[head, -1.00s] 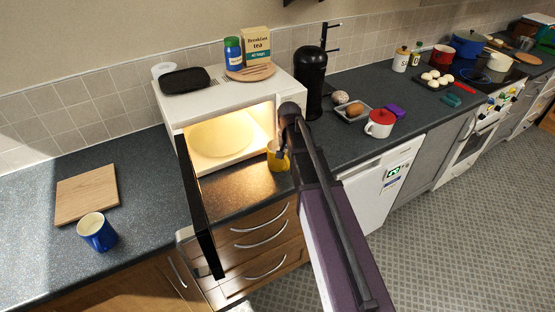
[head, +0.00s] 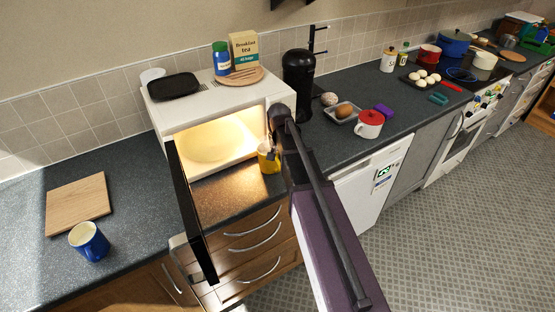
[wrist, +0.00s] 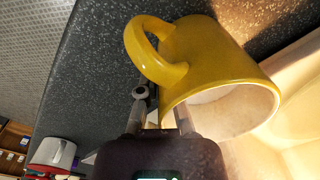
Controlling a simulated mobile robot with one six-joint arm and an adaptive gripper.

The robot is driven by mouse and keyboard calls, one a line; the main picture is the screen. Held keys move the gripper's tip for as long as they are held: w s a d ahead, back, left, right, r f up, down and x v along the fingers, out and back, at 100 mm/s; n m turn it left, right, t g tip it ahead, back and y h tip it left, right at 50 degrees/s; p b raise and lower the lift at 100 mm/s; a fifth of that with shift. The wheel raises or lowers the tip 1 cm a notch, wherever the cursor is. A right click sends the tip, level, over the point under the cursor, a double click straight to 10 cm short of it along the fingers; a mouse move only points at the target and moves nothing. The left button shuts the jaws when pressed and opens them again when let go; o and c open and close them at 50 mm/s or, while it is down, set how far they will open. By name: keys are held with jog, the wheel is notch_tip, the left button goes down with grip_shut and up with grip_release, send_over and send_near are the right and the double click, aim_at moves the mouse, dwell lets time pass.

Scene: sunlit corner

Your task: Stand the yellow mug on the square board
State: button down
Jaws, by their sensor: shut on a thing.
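The yellow mug (head: 268,158) is at the front right of the open, lit microwave, partly hidden by my arm in the head view. In the wrist view the yellow mug (wrist: 212,62) fills the upper middle, its handle to the left and its pale inside towards the camera. My gripper (wrist: 160,112) is shut on the mug's wall near the rim, one finger on each side. In the head view the fingertips are hidden behind my arm. The square board (head: 77,203) is light wood and lies bare on the left worktop, well left of the mug.
The microwave (head: 215,95) stands between mug and board, its dark door (head: 190,212) swung open towards the front. A blue mug (head: 89,241) stands just in front of the board.

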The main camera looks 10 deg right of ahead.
jog(key=shift+r+p, duration=1.25)
jog(key=shift+r, duration=0.15)
jog(key=shift+s, duration=0.2)
jog(key=s+a+r+p, duration=0.1)
jog(key=s+a, duration=0.1)
jog(key=s, duration=1.3)
jog(key=shift+r, duration=0.2)
jog(key=shift+s, duration=0.2)
dwell(2.3)
jog(key=shift+s+a, duration=0.1)
dwell(0.4)
